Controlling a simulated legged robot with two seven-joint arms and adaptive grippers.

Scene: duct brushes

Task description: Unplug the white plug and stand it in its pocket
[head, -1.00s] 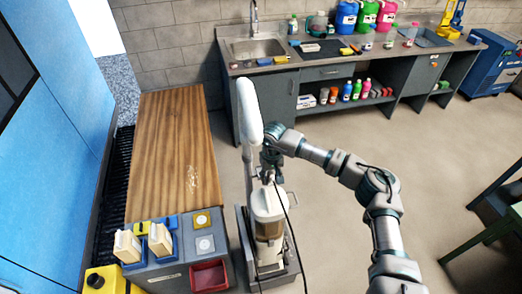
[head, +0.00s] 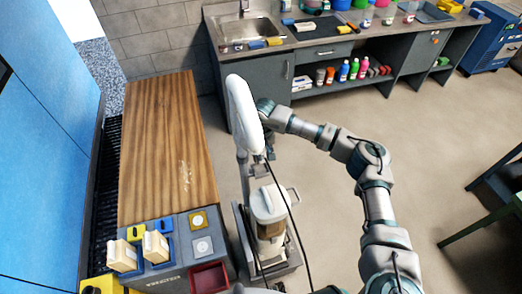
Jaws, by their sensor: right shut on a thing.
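My right gripper (head: 263,108) is at the end of the arm from the lower right. It is beside the white elongated head (head: 244,115) of an upright device, which partly hides it. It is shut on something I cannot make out. Dark cables (head: 294,215) run down from that area. I cannot identify the white plug with certainty. My left gripper is not in view.
A clear-bodied canister (head: 269,205) stands on a low cart below the gripper. Cream containers (head: 156,247) stand in blue holders near a red bin (head: 209,277). The wooden bench top (head: 160,140) is mostly bare.

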